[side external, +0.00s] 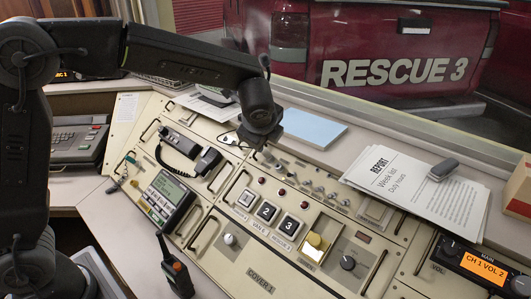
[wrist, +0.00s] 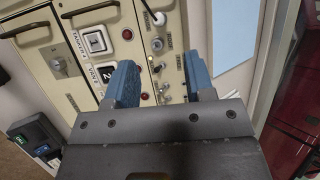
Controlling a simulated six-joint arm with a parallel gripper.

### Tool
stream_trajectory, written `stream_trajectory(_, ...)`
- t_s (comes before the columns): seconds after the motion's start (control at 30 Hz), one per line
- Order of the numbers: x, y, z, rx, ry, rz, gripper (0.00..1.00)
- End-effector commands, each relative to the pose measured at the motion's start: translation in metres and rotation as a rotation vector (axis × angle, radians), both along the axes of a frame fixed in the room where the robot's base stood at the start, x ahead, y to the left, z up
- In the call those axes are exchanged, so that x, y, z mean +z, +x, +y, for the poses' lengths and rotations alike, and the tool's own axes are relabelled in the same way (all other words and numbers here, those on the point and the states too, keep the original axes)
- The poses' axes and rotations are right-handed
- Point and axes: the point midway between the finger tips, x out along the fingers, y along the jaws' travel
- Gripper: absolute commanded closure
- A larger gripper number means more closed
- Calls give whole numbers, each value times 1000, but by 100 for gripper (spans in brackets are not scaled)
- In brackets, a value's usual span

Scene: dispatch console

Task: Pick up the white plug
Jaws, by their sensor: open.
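A small white plug (wrist: 158,18) shows near the top edge of the wrist view, with a dark cord beside it, on the cream panel. In the side external view I cannot pick it out for sure; my gripper hides part of that area. My gripper (wrist: 161,78) shows two blue fingers, spread apart, with nothing held between them. The plug lies beyond the fingertips, toward the top of the wrist view. In the side external view my gripper (side external: 252,138) is low over the back of the console; I cannot tell its exact height.
Small knobs and jacks (side external: 318,188) run along the panel. Numbered keys (side external: 266,211) and red lamps sit in front of them. A handset (side external: 185,148) lies to the left. A blue sheet (side external: 312,127) and a report stack (side external: 418,190) lie at the back right.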

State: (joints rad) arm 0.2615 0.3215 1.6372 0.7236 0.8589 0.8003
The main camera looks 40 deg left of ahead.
Motion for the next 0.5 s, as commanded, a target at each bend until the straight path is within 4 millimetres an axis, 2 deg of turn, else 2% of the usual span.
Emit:
stream_trajectory(0.2, -35, 21, 18, 4, -2, 3, 51)
stream_trajectory(0.5, -54, 34, 27, 4, -3, 1, 51)
